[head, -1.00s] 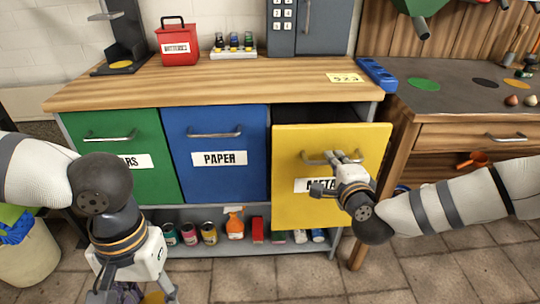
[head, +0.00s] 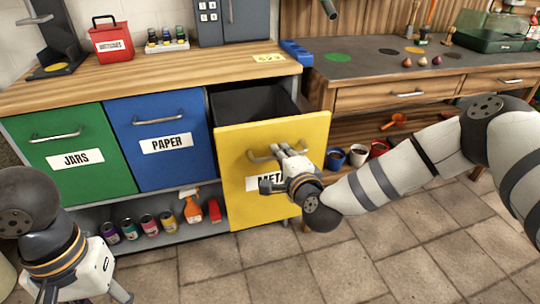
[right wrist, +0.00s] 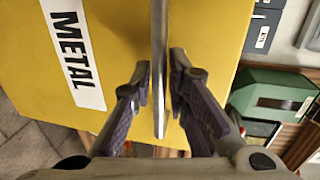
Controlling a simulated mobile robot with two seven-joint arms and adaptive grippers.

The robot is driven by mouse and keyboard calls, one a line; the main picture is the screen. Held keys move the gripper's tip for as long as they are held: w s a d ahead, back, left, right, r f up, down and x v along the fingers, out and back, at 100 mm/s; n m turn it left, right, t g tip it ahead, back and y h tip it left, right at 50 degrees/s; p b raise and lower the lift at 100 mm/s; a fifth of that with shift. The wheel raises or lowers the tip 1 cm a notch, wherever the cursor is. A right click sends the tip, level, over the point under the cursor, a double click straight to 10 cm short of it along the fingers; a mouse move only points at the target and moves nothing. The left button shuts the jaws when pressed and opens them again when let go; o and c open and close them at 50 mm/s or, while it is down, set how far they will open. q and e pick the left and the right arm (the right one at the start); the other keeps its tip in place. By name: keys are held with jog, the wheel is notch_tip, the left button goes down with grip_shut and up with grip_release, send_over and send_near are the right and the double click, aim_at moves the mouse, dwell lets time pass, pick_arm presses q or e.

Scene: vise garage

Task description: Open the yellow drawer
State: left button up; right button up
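The yellow drawer (head: 313,140) with the METAL label stands pulled out of the cabinet, and its dark inside (head: 253,103) shows behind the front. My right gripper (head: 272,168) is at the drawer's metal handle (head: 262,155). The yellow front (right wrist: 120,60) fills most of that view. My left gripper (head: 86,295) hangs at the lower left with its fingers spread and empty, its tips near the picture's bottom edge.
The green JARS drawer (head: 75,130) and blue PAPER drawer (head: 160,125) are shut. Cans and bottles stand on the low shelf (head: 160,240). A wooden workbench (head: 365,100) stands to the right. The tiled floor before the yellow drawer (head: 350,260) is clear.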

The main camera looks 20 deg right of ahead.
jog(key=shift+o, duration=0.3)
jog(key=shift+s, duration=0.15)
jog(key=v, duration=1.1)
jog(key=shift+s, duration=0.35)
jog(key=shift+r, duration=0.1)
